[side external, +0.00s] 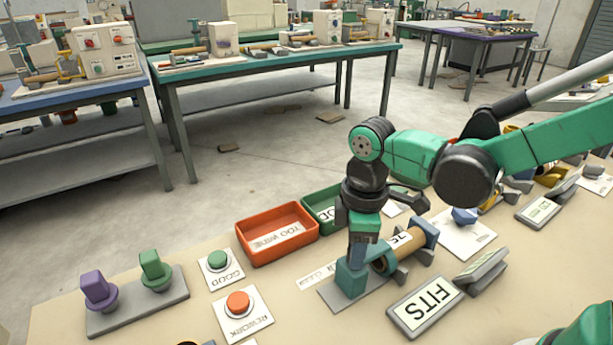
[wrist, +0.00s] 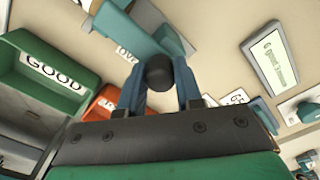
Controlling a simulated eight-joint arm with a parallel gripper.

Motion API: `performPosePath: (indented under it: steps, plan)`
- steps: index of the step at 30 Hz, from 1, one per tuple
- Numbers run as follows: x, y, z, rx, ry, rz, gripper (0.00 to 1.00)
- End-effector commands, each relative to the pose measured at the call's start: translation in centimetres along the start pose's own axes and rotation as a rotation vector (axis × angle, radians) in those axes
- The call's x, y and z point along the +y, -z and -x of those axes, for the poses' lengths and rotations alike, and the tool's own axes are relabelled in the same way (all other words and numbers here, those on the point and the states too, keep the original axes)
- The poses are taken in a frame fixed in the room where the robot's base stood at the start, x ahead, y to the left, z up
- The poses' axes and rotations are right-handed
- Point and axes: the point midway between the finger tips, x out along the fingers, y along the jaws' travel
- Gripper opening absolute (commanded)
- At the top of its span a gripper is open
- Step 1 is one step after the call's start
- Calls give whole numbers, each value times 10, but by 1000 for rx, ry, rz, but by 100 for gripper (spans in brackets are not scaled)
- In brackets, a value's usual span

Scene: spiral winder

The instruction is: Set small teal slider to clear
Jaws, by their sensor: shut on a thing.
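My gripper (side external: 358,262) points down at the left end of a winder on a grey base plate (side external: 330,297). A teal block (side external: 350,282), which looks like the small teal slider, stands directly under the fingertips. In the wrist view my gripper's (wrist: 159,85) two blue fingers are closed on a dark round knob (wrist: 158,72). Teal parts (wrist: 172,40) lie just beyond the knob. A white label (side external: 317,275) lies beside the base plate, but its text is too small to read surely. The fingers partly hide the knob and slider.
An orange bin (side external: 277,234) and a green bin (side external: 322,208) stand behind to the left. Green (side external: 217,259) and orange (side external: 238,302) buttons sit left.

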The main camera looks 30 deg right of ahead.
Motion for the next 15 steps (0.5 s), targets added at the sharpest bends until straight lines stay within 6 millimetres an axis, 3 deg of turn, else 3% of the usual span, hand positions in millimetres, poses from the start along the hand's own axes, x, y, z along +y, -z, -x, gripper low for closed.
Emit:
performPosePath:
  steps: [7,15]
  plan:
    - [-18,24,0,-4,1,4,0]
    - [-20,28,0,3,4,2,0]
